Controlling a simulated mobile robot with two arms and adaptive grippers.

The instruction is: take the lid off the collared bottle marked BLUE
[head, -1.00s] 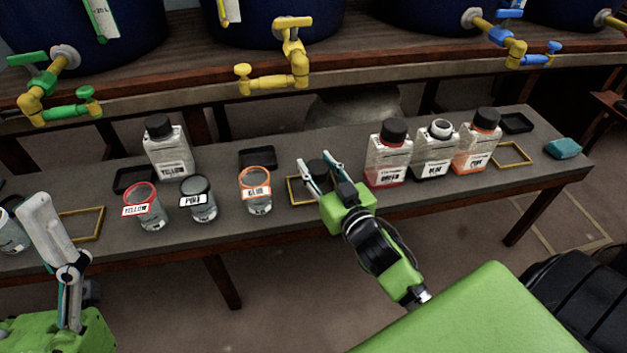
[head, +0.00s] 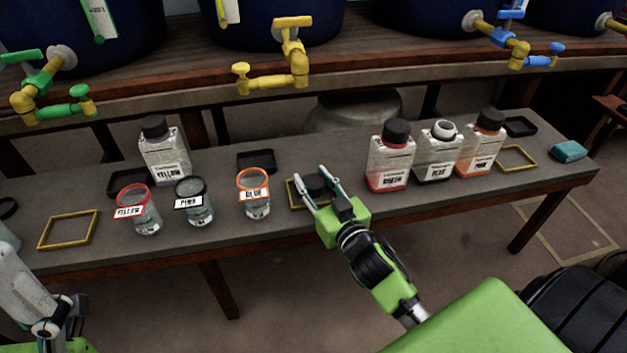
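The bottle marked BLUE (head: 436,152) stands in the right-hand group of bottles, its pale round neck uncovered and a dark band at its base. My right gripper (head: 310,168) is left of these bottles, with its two fingers closed on either side of a round black lid (head: 317,184). The lid is low over a small yellow-edged frame (head: 291,194) on the table; whether it touches the surface is unclear. My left gripper (head: 20,275) is only partly in view at the lower left edge, and its fingertips cannot be made out.
A capped red-based bottle (head: 389,158) and a capped orange-based bottle (head: 482,145) flank the open one. A capped YELLOW bottle (head: 164,152) and jars with red (head: 140,212), black (head: 194,202) and orange (head: 255,197) collars stand left. An empty frame (head: 68,230) lies far left.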

